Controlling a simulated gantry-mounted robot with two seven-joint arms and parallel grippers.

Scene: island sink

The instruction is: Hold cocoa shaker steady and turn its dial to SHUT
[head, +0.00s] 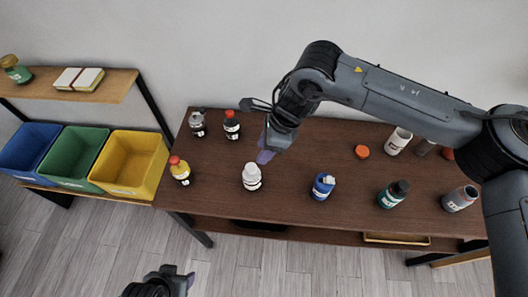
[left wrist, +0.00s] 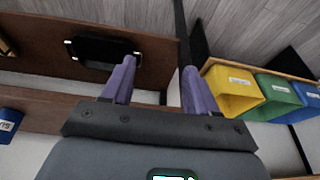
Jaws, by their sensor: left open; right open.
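Several labelled shakers and bottles stand on the brown table (head: 290,160); their labels are too small to read, so I cannot tell which is the cocoa shaker. A white one (head: 251,178), a blue one (head: 323,187), a dark teal one (head: 393,195) and a grey one (head: 460,199) stand along the front. My right gripper (head: 266,152) is open and empty above the table, behind the white one. My left gripper (head: 182,277) is low, in front of the table; in the left wrist view (left wrist: 158,78) its purple fingers are apart with nothing between them.
A red-capped yellow bottle (head: 180,172) stands front left. Two bottles stand behind it. An orange-red lid (head: 362,151) lies by a white container (head: 398,141) at the back right. Blue, green and yellow bins (head: 130,163) are left of the table. A black tray (left wrist: 104,50) lies on the lower shelf.

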